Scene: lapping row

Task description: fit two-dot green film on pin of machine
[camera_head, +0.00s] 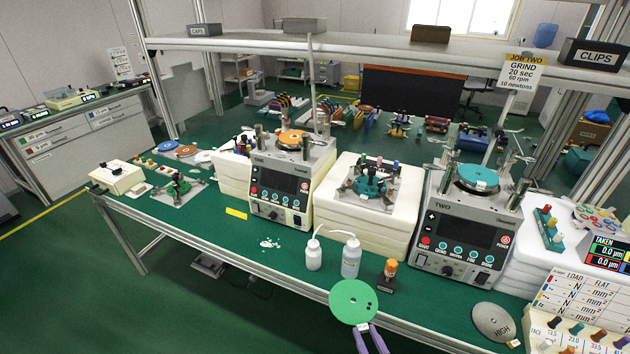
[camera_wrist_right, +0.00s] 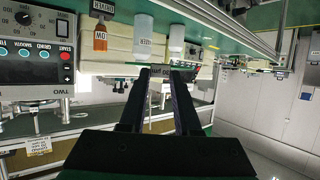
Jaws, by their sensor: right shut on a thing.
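A round green film (camera_head: 352,299) with small dark marks on its face is held above the front edge of the bench. My right gripper (camera_head: 363,327), with purple fingers, is shut on its near edge by a small pale tab. In the right wrist view the fingers (camera_wrist_right: 165,72) close on the film, seen edge-on as a thin line. The right machine (camera_head: 460,225), marked TWO, has a blue disc (camera_head: 478,177) on top. I cannot make out a pin on either. My left gripper is not in view.
A grey disc marked HIGH (camera_head: 493,322) lies at the right front. A white block with a fixture (camera_head: 375,195) sits between the machines. The bench's left front is mostly clear.

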